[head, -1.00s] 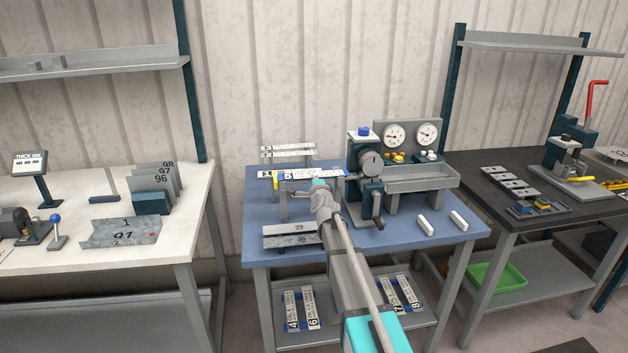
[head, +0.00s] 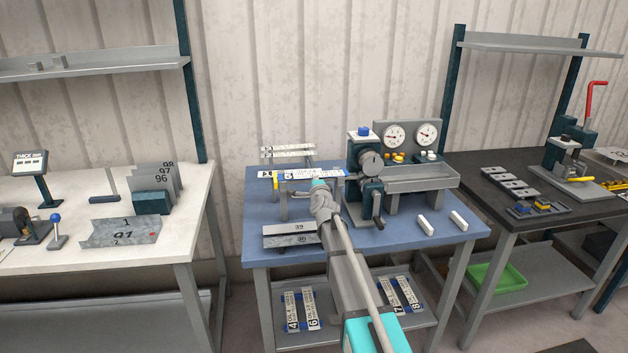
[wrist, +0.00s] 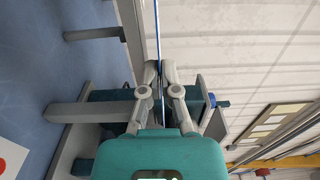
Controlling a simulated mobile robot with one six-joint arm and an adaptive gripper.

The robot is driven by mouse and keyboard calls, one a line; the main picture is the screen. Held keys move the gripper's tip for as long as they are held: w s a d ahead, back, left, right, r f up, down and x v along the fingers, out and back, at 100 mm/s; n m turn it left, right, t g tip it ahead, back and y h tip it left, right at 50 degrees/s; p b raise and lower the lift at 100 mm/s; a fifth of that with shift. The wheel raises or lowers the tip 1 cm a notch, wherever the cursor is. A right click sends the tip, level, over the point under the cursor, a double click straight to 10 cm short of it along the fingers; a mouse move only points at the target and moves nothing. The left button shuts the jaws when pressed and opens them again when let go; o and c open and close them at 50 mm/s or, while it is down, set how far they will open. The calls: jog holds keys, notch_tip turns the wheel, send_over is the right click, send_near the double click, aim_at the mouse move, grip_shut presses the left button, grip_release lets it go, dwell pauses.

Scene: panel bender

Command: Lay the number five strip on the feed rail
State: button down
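The number five strip (head: 312,174) is a long pale strip with dark print, lying level along the feed rail at the back of the blue table. My gripper (head: 319,183) is at the strip's front edge. In the wrist view my gripper (wrist: 164,92) has its fingers close together on the strip (wrist: 157,35), which shows edge-on as a thin line. The grey feed rail (wrist: 129,30) runs right beside the strip there, on posts. I cannot tell whether the strip rests fully on the rail. My gripper and arm hide part of the rail.
Strips lie on a rack (head: 288,151) behind, and numbered strips lie on the lower shelf (head: 350,325).

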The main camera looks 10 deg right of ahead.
jog(key=shift+s+f, duration=0.45)
jog(key=shift+f, duration=0.05)
jog(key=shift+w+f, duration=0.1)
jog(key=shift+w, duration=0.2)
jog(key=c, duration=1.3)
grip_release()
jog(key=o, duration=0.4)
jog(key=shift+w, duration=0.15)
jog(key=shift+o, duration=0.9)
jog(key=shift+w, duration=0.1)
